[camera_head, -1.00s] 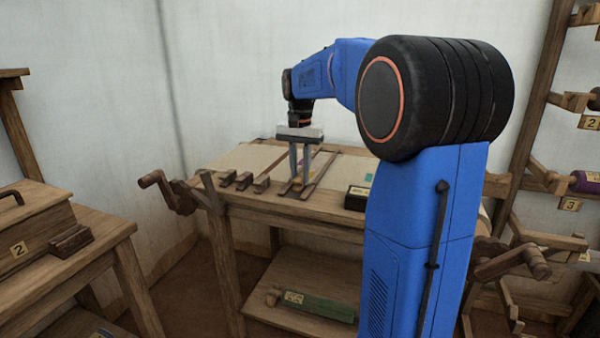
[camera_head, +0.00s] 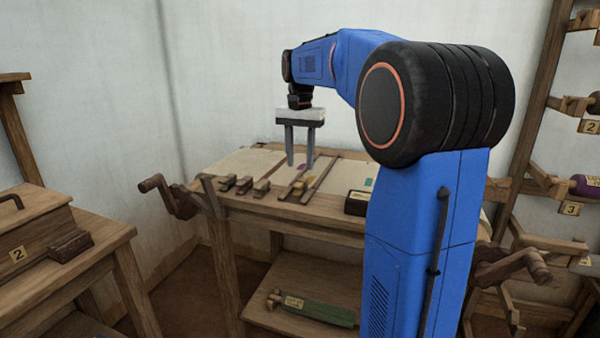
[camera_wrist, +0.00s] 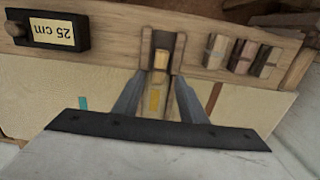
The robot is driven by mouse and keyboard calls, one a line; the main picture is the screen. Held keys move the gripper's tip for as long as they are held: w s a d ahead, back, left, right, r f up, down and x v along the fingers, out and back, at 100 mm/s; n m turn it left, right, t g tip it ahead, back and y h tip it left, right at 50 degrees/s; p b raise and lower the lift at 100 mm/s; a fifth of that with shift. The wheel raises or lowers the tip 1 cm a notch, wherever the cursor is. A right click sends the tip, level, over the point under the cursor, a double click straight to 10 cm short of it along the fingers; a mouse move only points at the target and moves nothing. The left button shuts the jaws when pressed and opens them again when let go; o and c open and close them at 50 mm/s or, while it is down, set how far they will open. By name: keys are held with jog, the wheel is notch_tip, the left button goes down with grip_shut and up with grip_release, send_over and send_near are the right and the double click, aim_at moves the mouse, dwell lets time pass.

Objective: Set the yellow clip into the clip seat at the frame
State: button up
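The yellow clip (camera_wrist: 161,60) appears as a small tan-yellow block in the clip seat (camera_wrist: 175,54), between its two dark side posts at the table's front beam. In the head view the clip (camera_head: 299,185) is small, between two long dark strips. My gripper (camera_head: 299,165) is above it, raised over the table, with its fingers apart and nothing between them. In the wrist view my gripper (camera_wrist: 157,112) is also open, its fingertips on either side of the seat's line. How deep the clip sits cannot be told.
Several small wooden blocks (camera_wrist: 240,57) stand on the beam beside the seat. A black box marked 25 cm (camera_wrist: 48,30) is on the other side. Pale cloth (camera_head: 245,160) with coloured patches covers the tabletop. A crank handle (camera_head: 165,195) projects at the left.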

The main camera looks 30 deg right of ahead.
aim_at(300, 182)
notch_tip(300, 182, up, 6)
jog(key=s+a+f+n+t, duration=0.1)
jog(key=s+a+f+n, duration=0.3)
jog(key=s, duration=0.4)
jog(key=s+a+f+n+t, duration=0.1)
jog(key=s+a+f, duration=0.3)
jog(key=s+a, duration=0.25)
jog(key=s+a+f+n+t, duration=0.1)
jog(key=s+a+f+n, duration=0.1)
jog(key=s+f, duration=0.5)
jog(key=s+a+f+n+t, duration=0.1)
jog(key=s+a+f+n, duration=0.2)
jog(key=s+f, duration=0.5)
jog(key=shift+s+a+f+t, duration=0.15)
jog(key=shift+s+f+t, duration=0.15)
jog(key=shift+s+t, duration=0.1)
dwell(0.5)
